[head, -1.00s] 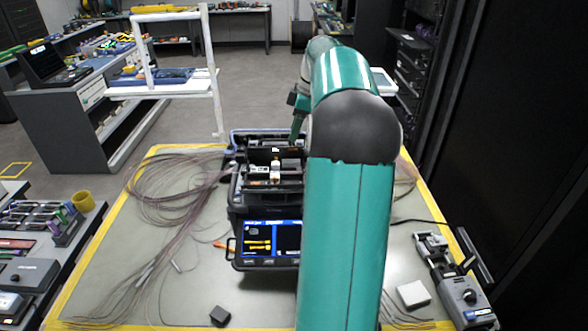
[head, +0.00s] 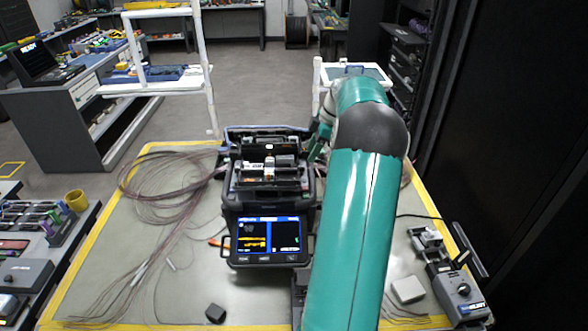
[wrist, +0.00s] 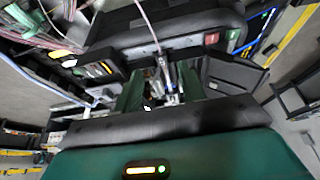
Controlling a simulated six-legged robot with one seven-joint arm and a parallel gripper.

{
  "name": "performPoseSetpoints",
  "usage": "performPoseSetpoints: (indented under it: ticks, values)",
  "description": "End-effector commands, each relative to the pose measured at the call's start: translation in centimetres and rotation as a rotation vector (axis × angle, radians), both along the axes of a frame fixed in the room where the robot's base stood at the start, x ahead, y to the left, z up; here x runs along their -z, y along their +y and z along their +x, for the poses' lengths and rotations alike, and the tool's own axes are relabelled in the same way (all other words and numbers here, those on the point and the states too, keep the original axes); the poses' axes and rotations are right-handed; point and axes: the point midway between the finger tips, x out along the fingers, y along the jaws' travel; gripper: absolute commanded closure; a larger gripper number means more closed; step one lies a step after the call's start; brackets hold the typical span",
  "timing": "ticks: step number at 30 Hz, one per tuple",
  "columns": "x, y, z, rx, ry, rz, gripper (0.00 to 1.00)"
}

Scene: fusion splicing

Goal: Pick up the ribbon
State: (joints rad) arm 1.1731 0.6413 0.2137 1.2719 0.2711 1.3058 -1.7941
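A thin pale ribbon (wrist: 148,25) runs down from the top of the wrist view to between the two dark green fingers of my gripper (wrist: 160,88). The fingers stand apart, with a gap on both sides of the ribbon's lower end. I see no firm contact. Loops of pinkish ribbon (head: 160,190) lie on the mat left of the fusion splicer (head: 268,215). The splicer's lid is up and its screen is lit.
A small dark block (head: 215,313), a white box (head: 408,290) and a grey device (head: 460,290) stand toward the front. A white frame (head: 209,95) stands behind, at left.

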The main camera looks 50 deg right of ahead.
Motion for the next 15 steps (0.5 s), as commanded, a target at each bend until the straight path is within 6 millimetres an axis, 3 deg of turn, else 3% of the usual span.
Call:
performPoseSetpoints:
  ticks: [9, 15]
  values:
    - [4.2, 1.0, 0.9, -0.001, 0.001, 0.003, 0.60]
    - [4.8, 1.2, 1.2, 0.000, 0.001, 0.001, 0.60]
